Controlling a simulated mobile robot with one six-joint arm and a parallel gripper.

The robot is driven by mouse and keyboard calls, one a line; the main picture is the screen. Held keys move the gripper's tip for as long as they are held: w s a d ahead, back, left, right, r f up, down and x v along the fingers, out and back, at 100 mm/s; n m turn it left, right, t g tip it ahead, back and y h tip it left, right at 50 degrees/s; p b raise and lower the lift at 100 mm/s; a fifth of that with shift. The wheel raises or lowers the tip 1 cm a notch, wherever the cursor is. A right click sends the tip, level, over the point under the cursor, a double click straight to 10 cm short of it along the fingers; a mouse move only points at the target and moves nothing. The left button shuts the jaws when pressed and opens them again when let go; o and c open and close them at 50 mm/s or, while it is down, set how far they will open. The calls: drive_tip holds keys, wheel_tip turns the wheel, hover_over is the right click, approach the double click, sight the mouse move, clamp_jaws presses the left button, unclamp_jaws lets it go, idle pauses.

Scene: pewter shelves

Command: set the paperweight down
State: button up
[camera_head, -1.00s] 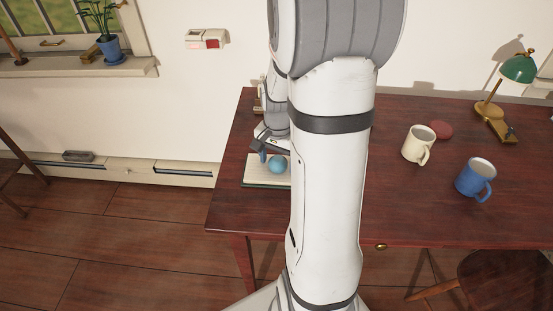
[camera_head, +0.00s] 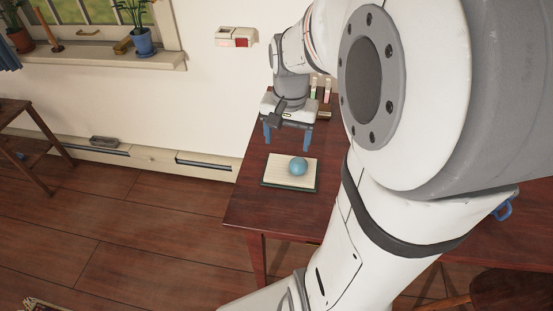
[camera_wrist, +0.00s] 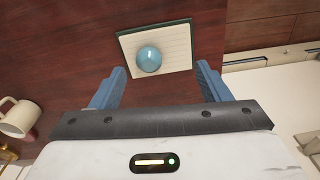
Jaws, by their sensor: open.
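The paperweight (camera_head: 298,166) is a glossy blue ball. It rests on an open lined notepad (camera_head: 275,172) near the left end of the dark red desk. In the wrist view my gripper (camera_wrist: 160,78) shows both fingers wide open.
The desk (camera_head: 245,205) has bare wood around the notepad, and its left edge is close by. Small bottles (camera_head: 320,88) stand at the back near the wall. A cream mug (camera_wrist: 17,117) is at the left in the wrist view. My arm hides most of the desk's right side.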

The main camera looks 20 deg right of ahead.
drive_tip(key=s+a+n+t, duration=0.1)
drive_tip(key=s+a+n, duration=0.6)
drive_tip(key=s+a, duration=0.1)
drive_tip(key=shift+s+a+r+n+t, duration=0.15)
drive_tip(key=shift+a+n+t, duration=0.15)
drive_tip(key=shift+a+n, duration=0.1)
drive_tip(key=shift+r, duration=0.1)
